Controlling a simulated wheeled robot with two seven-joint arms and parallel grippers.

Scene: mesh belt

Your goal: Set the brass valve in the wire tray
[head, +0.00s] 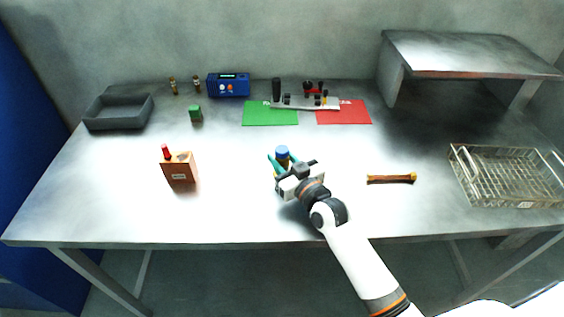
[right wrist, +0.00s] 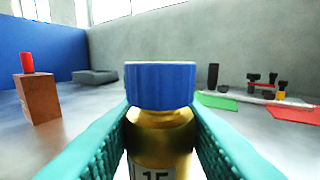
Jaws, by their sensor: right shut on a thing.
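The brass valve has a blue cap (head: 282,152) and a gold body (right wrist: 160,132) with a white label, partly cut off, in the right wrist view. It stands upright near the middle of the table. My right gripper (head: 281,161) is shut on it, with teal fingers on both sides of the body below the cap. The valve's base is hidden, so I cannot tell whether it touches the table. The wire tray (head: 499,202) is at the table's right side, well to the right of my gripper, and looks empty. My left gripper is out of view.
A brown and gold rod-like piece (head: 391,178) lies between my right gripper and the wire tray. A wooden block with a red top (head: 179,170) stands left. Behind are a green mat (head: 268,117), a red mat (head: 345,117) and a grey bin (head: 118,124). A raised shelf (head: 465,58) stands back right.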

